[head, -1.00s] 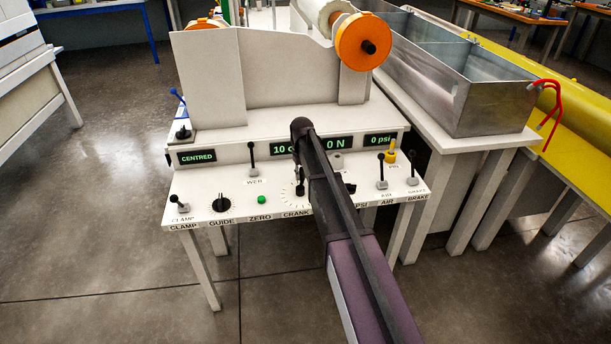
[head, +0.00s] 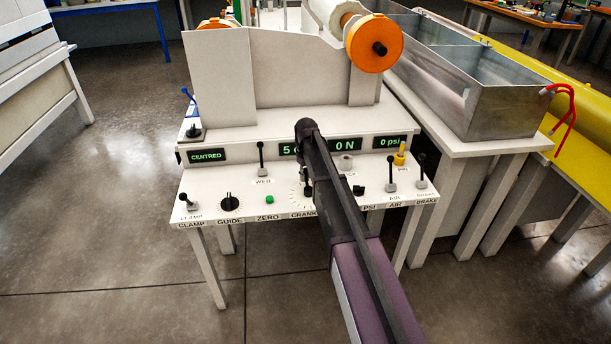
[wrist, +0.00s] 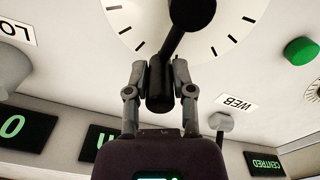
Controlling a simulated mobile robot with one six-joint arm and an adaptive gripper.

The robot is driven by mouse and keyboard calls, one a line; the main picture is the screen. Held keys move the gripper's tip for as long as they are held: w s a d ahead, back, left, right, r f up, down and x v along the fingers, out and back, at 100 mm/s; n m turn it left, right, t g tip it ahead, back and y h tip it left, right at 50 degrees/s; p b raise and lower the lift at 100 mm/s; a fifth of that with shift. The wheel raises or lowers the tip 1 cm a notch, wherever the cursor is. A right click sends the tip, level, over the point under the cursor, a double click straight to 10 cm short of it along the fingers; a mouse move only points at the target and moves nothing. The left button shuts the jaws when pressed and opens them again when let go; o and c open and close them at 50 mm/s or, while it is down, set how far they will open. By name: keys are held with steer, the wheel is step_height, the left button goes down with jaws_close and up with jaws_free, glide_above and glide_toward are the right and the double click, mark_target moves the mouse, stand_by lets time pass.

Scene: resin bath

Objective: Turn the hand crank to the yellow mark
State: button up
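The hand crank shows in the wrist view as a black arm with a round hub (wrist: 192,12) and a black handle (wrist: 158,88). It sits over a white dial (wrist: 118,22) with black tick marks. My gripper (wrist: 160,75) has one finger on each side of the handle, both against it. In the head view the dial (head: 295,197) is partly covered by my arm, and my gripper is mostly hidden there. No yellow mark shows on the visible part of the dial. A green readout (head: 287,149) above the crank starts with 5; the rest is covered.
The panel also has a WEB lever (head: 262,160), a green ZERO button (head: 269,199), a GUIDE knob (head: 229,202) and a CLAMP lever (head: 188,202). Right of my arm are AIR (head: 391,175) and BRAKE (head: 421,170) levers and a yellow pin (head: 400,156). A metal bath (head: 500,105) stands right.

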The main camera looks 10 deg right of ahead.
steer(key=o, duration=0.4)
steer(key=shift+c, duration=0.2)
